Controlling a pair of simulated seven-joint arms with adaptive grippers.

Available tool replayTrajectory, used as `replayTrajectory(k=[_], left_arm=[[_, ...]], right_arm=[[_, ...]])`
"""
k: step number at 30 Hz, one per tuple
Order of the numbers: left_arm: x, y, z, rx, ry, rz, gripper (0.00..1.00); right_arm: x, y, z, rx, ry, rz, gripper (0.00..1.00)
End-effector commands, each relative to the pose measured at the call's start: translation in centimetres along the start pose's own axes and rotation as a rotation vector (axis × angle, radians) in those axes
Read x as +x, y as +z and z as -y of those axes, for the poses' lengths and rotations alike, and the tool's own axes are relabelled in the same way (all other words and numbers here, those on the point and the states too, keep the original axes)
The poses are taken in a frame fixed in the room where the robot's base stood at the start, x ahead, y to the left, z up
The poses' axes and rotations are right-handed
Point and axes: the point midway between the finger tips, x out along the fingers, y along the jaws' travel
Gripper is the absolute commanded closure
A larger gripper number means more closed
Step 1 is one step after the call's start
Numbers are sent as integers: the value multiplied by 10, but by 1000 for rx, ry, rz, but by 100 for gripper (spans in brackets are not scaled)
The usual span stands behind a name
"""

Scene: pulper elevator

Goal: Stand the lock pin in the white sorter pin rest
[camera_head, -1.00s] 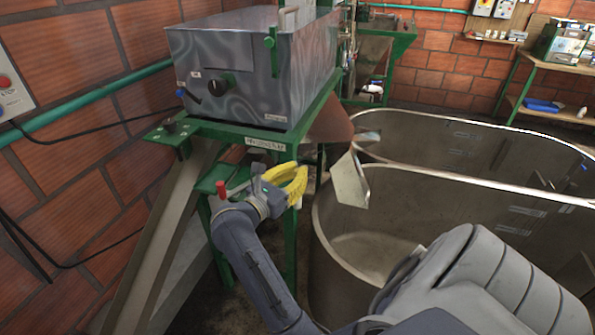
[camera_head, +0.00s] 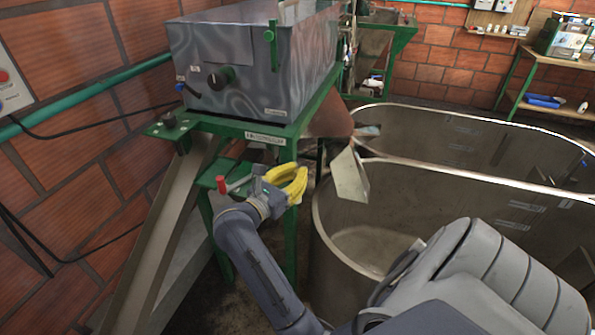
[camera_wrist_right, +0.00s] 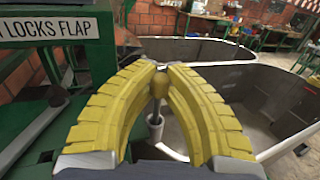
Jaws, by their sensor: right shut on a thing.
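My right gripper (camera_head: 301,181) has yellow ribbed fingers and is at the front of the green stand in the head view. In the right wrist view my right gripper (camera_wrist_right: 158,78) is shut on the round brass-coloured knob of the lock pin (camera_wrist_right: 159,86). The pin's dark shaft points down below the fingertips. A white cup-like piece, seemingly the pin rest (camera_wrist_right: 155,122), shows just below the shaft. I cannot tell whether the shaft's lower end is in it or above it. In the head view the fingers hide the pin. My left gripper is not in view.
A metal box machine (camera_head: 255,65) sits on the green stand (camera_head: 283,133). A red-knobbed lever (camera_head: 221,185) is close left of my gripper. A large open tank (camera_head: 440,220) is to the right, with a tilted plate (camera_head: 350,177) at its near left rim. A chute (camera_head: 165,245) slopes down left.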

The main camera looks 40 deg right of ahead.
Motion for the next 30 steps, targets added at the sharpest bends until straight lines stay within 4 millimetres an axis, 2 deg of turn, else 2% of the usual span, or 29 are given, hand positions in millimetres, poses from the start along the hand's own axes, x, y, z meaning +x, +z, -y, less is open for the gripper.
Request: replayTrajectory(k=[23, 24, 30], left_arm=[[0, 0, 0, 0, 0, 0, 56], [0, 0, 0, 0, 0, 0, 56], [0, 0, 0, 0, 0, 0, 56]], right_arm=[[0, -16, 0, -1, 0, 0, 100], [0, -16, 0, -1, 0, 0, 87], [0, -15, 0, 0, 0, 0, 64]])
